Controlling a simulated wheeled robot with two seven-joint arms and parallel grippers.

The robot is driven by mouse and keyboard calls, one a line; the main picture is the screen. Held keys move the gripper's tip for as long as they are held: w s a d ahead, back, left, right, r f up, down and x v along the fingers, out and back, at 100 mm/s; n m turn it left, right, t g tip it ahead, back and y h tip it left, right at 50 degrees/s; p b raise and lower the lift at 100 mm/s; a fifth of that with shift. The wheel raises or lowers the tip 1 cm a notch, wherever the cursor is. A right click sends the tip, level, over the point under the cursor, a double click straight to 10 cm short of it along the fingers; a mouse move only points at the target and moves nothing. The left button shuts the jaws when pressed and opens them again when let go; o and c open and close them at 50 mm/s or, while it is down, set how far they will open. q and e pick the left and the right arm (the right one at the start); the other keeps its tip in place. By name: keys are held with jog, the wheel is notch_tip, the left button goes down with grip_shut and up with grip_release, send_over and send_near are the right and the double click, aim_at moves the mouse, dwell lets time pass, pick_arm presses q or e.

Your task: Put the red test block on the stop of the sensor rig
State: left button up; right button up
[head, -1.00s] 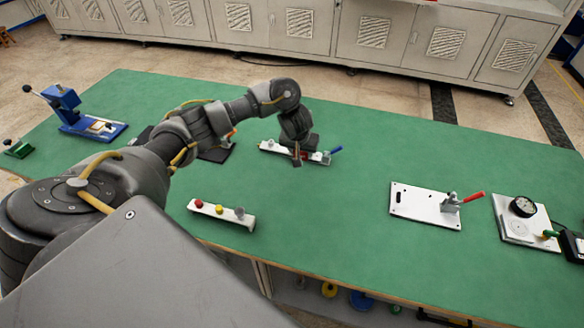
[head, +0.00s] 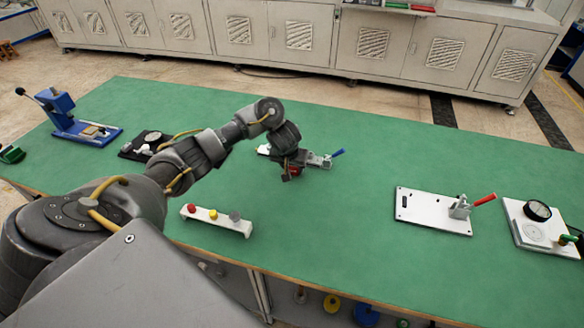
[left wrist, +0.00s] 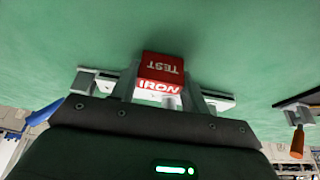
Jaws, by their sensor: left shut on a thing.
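The red test block (head: 294,170) is between the fingers of my left gripper (head: 290,174), which is shut on it. In the left wrist view the block (left wrist: 162,68) shows the words TEST and IRON, with a finger on each side. A narrow white fixture with a blue handle (head: 328,159) lies just behind the gripper, partly hidden by it. In the left wrist view its white ends (left wrist: 90,82) show on both sides of the block. I cannot tell whether the block touches the fixture or which fixture is the sensor rig. My right gripper is out of view.
A white bar with red, yellow and grey knobs (head: 217,219) lies nearer me. A white plate with a red-handled clamp (head: 430,211) and a white plate with a dial (head: 532,230) stand right. A blue press (head: 75,118) stands left.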

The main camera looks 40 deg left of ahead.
pick_arm(q)
jog(key=shift+f, duration=0.1)
jog(key=o, duration=1.2)
jog(key=shift+p+v, duration=4.85)
jog(key=shift+v, duration=1.3)
